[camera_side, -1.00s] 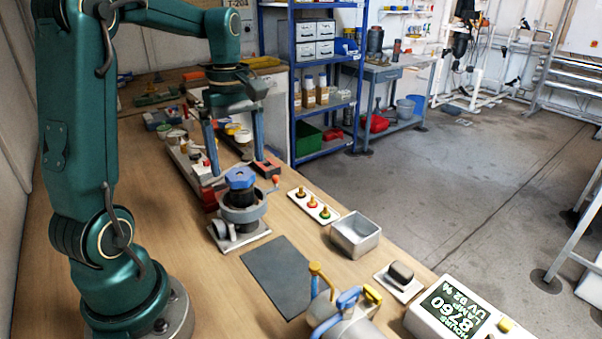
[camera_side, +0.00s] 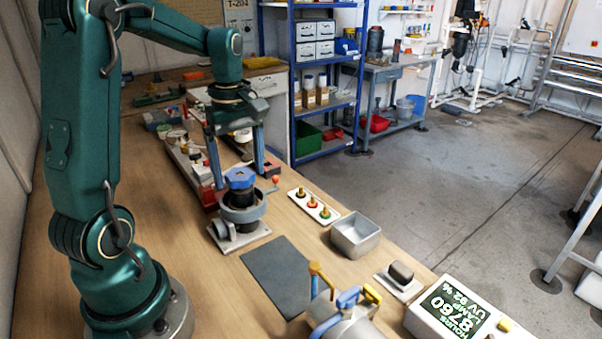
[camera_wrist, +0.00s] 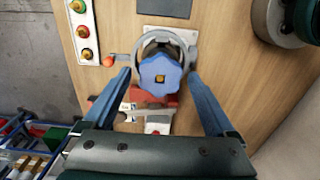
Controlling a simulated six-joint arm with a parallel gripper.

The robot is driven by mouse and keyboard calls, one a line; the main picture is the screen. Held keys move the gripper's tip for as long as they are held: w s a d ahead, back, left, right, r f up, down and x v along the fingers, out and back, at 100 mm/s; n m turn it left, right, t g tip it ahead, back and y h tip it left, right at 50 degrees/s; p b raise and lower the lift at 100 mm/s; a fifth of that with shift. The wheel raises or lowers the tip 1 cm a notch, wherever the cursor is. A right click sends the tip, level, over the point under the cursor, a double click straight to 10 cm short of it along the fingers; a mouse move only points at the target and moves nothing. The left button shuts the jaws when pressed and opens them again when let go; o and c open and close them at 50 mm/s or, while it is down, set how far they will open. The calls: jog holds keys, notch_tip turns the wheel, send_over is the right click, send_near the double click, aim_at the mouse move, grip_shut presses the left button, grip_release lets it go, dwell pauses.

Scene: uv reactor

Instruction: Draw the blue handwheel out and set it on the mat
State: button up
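The blue handwheel (camera_side: 240,178) sits on a dark cylinder held in a grey ring stand with a square base, on the wooden bench. The wrist view shows the lobed handwheel (camera_wrist: 159,80) from above with a small square centre. My gripper (camera_side: 238,172) is open, pointing down, with one blue finger on either side of the handwheel. In the wrist view, gaps show between both fingertips and the wheel. A flat dark grey mat (camera_side: 279,277) lies bare on the bench in front of the stand.
A white tray with several coloured knobs (camera_side: 314,204) and an open metal box (camera_side: 356,235) stand right of the mat. A metal vessel with blue and yellow handles (camera_side: 348,325) is at the mat's near edge. A red-knobbed lever (camera_side: 275,181) sticks out beside the stand.

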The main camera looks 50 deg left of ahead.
jog(key=c, duration=0.9)
jog(key=shift+r, duration=0.1)
jog(key=shift+r, duration=1.2)
jog(key=shift+r, duration=0.2)
jog(key=shift+r, duration=0.8)
